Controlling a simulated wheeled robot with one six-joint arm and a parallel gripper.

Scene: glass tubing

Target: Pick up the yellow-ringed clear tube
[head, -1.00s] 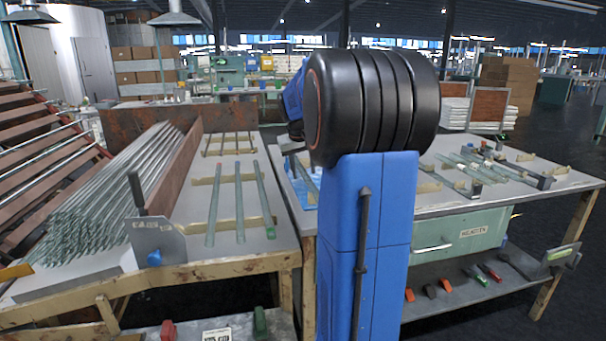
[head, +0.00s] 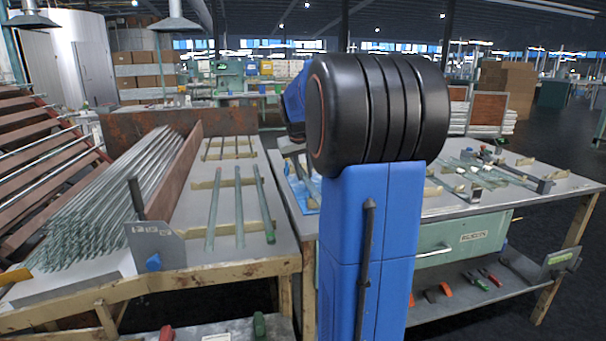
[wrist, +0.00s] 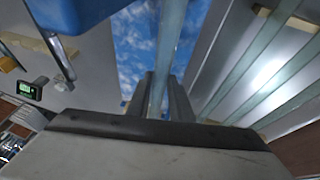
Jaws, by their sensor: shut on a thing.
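In the wrist view my gripper (wrist: 164,92) is shut on a clear glass tube (wrist: 168,45) that runs away from me between the two dark fingers. No yellow ring shows on the part of the tube in view. Behind it lies a blue, cloud-patterned surface (wrist: 130,45). I cannot tell whether the tube touches anything below. In the head view my blue and black arm hides the gripper and most of the blue patch (head: 309,206).
Several other tubes lie to the right in the wrist view (wrist: 262,60). In the head view, three long tubes (head: 239,205) rest on wooden strips on the left bench, beside a stack of thin rods (head: 100,200). The right bench (head: 450,207) holds scattered tubes and holders.

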